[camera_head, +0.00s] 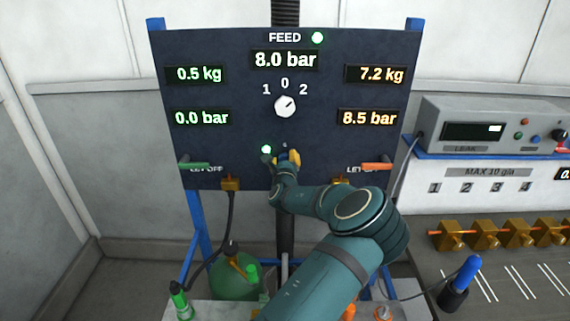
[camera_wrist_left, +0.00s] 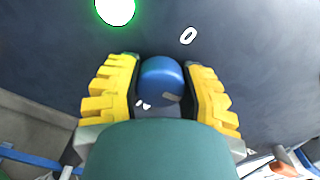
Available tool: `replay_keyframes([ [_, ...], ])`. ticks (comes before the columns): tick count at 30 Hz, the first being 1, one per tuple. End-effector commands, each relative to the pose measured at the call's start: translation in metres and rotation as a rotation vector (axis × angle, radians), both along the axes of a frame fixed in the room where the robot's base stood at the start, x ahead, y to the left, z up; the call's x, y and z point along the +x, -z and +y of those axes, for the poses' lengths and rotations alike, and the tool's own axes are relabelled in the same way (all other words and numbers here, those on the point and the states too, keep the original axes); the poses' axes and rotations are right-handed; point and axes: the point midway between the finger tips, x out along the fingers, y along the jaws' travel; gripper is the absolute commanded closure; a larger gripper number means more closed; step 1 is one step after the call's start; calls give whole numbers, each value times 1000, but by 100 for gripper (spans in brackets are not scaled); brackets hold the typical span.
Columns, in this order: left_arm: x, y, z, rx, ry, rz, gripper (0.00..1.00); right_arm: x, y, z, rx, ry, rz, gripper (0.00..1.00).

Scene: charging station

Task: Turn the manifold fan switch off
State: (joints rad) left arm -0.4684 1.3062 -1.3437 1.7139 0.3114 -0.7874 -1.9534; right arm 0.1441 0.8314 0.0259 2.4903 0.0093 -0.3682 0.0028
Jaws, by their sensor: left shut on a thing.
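My left gripper (camera_head: 284,158) is at the lower middle of the dark panel (camera_head: 225,100). In the left wrist view its yellow-padded fingers (camera_wrist_left: 162,90) are shut on a round blue knob (camera_wrist_left: 162,80), one finger on each side. A white 0 mark (camera_wrist_left: 188,35) is on the panel just above the knob, to the right. A lit green lamp (camera_head: 266,149) is up and left of the knob; it also shows in the left wrist view (camera_wrist_left: 115,8). The gripper mostly hides the knob in the head view, and no fan label is readable. My right gripper is not in view.
A white selector dial (camera_head: 285,106) marked 1, 0, 2 sits above, between lit readouts. A green lever (camera_head: 193,165) and an orange lever (camera_head: 377,166) stick out at the panel's lower sides. A bench with a grey instrument (camera_head: 490,125) stands at the right.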

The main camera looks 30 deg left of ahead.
Motion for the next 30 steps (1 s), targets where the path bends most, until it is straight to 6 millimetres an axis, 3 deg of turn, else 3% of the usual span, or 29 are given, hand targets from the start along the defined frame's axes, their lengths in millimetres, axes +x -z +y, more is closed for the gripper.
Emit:
replay_keyframes([
  [1, 0, 4, 0, -38, 0, -24, 95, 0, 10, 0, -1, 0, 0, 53],
  [12, 0, 3, 0, -339, 0, -208, 95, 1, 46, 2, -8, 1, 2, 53],
  [30, 1, 2, -1, -823, 3, -504, 95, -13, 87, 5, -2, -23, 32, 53],
])
